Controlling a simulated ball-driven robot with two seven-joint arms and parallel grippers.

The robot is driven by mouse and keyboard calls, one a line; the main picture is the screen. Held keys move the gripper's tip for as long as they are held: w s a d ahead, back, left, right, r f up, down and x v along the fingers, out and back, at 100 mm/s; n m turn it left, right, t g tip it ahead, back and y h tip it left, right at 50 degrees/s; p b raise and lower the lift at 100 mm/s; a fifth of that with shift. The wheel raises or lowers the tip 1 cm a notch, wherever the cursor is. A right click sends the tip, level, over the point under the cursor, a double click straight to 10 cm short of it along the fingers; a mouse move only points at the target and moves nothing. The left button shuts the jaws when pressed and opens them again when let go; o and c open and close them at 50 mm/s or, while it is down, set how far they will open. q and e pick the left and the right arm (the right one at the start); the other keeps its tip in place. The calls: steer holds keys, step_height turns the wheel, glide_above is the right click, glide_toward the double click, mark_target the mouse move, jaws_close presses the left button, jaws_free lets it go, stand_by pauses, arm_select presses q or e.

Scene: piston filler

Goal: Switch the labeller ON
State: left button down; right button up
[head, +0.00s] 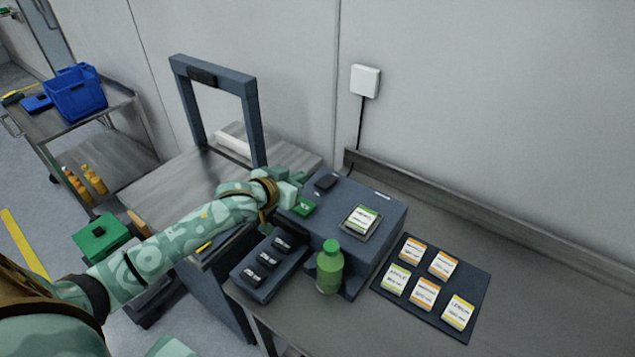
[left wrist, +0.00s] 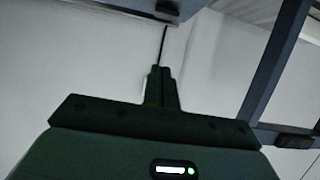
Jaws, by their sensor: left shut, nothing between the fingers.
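The labeller (head: 385,211) is a blue-grey box on the bench with a white-and-green label card on its top. A small dark block (head: 325,182) sits on its top left near the back. A small green piece with a pale mark (head: 304,207) shows at its left edge; I cannot tell whether it is a switch. My left gripper (head: 298,178) is at the labeller's left back corner, close to the dark block; contact cannot be told. In the left wrist view its fingers (left wrist: 160,86) are together and empty. My right gripper is not in view.
A green bottle (head: 330,268) stands in front of the labeller. A tray (head: 262,288) with several black items is left of it. A dark mat (head: 470,275) with several label cards lies right. A grey upright frame (head: 185,95) stands behind my arm. A wall box (head: 365,80) has a hanging cable.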

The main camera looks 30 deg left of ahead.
arm_select(q)
steer(key=b, duration=0.3)
glide_above(327, 182)
steer(key=s+a, duration=0.1)
steer(key=s, duration=0.2)
step_height(327, 182, down, 3)
steer(key=shift+s+f, duration=0.15)
steer(key=shift+f, duration=0.05)
step_height(327, 182, down, 3)
steer(key=shift+s+r, duration=0.15)
steer(key=shift+r, duration=0.05)
steer(key=shift+s+f, duration=0.2)
steer(key=shift+f, duration=0.35)
steer(key=shift+f, duration=0.1)
